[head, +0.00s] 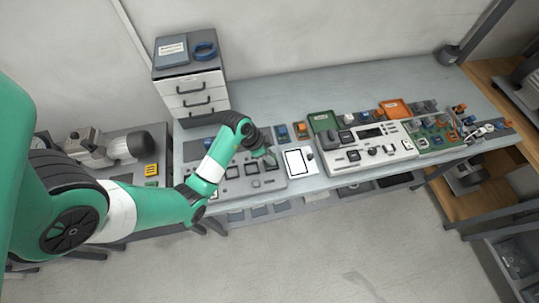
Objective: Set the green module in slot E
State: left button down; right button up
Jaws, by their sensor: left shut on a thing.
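My left gripper (270,156) reaches over the right part of a grey slot board (215,199), near its back right edge. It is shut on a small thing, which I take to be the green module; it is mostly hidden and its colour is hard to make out. The board has several dark square slots (232,172); their letters are too small to read. I cannot tell whether the held thing touches the board. My right gripper is not in view.
A white tablet-like panel (297,162) lies right of the board. Beyond it are a green tray (322,121), a control panel (368,148), an orange tray (394,109) and several small modules. A drawer unit (190,95) stands behind. The table's back strip (290,92) is clear.

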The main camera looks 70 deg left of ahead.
pick_arm(q)
jog(key=shift+f, duration=0.15)
jog(key=shift+f+b, duration=0.5)
jog(key=shift+f, duration=0.1)
jog(key=shift+f, duration=0.15)
dwell(0.5)
jog(key=shift+c, duration=0.7)
grip_release()
notch_tip(320, 180, up, 7)
jog(key=p, duration=0.7)
jog(key=shift+p, duration=0.3)
